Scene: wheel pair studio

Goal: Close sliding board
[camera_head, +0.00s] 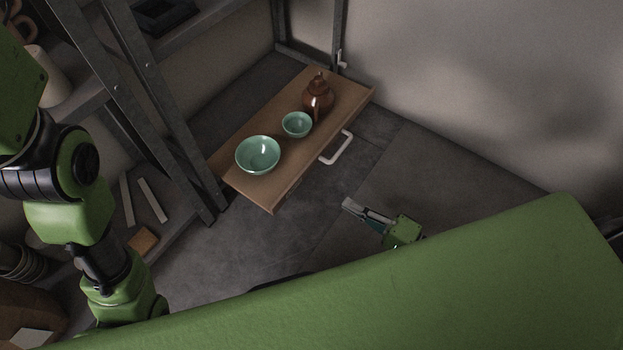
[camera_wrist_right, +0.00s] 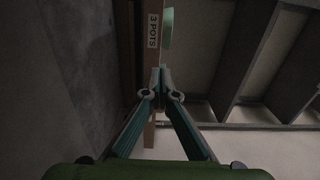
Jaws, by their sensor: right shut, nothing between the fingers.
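The sliding board (camera_head: 240,178) is a brown wooden shelf board sticking out of the metal rack. A white handle (camera_head: 338,148) is on its front edge. A large green bowl (camera_head: 257,155), a smaller green bowl (camera_head: 297,124) and a brown jug (camera_head: 318,97) stand on it. My right gripper (camera_head: 350,203) is shut and empty, in front of the handle and apart from it in the head view. In the right wrist view its fingertips (camera_wrist_right: 160,84) meet below a "3 POTS" label (camera_wrist_right: 153,31) on the board's edge. My left arm shows at left, but its gripper is out of view.
The grey metal rack (camera_head: 160,100) stands at left, with posts beside the board. A pale wall (camera_head: 480,90) bounds the right side. The dark floor (camera_head: 300,225) between board and right gripper looks clear. A small orange-brown block (camera_head: 143,241) lies at lower left.

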